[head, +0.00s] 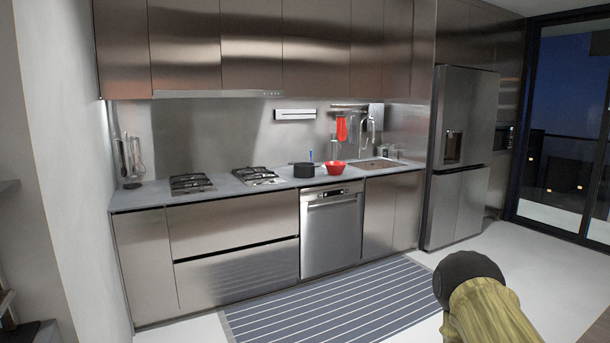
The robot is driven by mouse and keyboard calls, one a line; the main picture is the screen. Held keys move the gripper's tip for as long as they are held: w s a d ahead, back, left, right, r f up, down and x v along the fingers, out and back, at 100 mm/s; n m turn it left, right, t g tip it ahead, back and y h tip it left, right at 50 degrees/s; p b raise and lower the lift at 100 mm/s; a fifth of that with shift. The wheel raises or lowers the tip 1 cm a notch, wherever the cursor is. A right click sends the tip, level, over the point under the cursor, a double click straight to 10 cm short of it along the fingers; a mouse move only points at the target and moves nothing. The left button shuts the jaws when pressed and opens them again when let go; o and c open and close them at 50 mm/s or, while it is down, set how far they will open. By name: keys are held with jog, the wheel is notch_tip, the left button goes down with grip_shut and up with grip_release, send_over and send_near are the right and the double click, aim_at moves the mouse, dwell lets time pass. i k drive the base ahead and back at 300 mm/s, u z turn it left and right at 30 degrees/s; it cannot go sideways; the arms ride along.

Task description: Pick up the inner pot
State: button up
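A small dark pot (303,170), which looks like the inner pot, stands upright on the grey counter right of the stove burners. A red bowl or colander (336,168) stands just to its right, very close to it; I cannot tell whether they touch. The inside of the pot is too small to make out. My gripper is not in view, and the pot is across the room from me.
Two gas burners (191,183) lie left of the pot, and a sink (377,164) lies to the right. A dishwasher (331,229) is below. The striped runner (320,302) covers clear floor before the cabinets. A fridge (462,155) stands at right.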

aim_at(302, 170)
jog(key=z, duration=0.3)
jog(key=i, duration=1.15)
jog(key=z, duration=0.45)
jog(key=i, duration=2.05)
jog(key=u, duration=1)
jog(key=i, duration=1.55)
jog(key=u, duration=0.7)
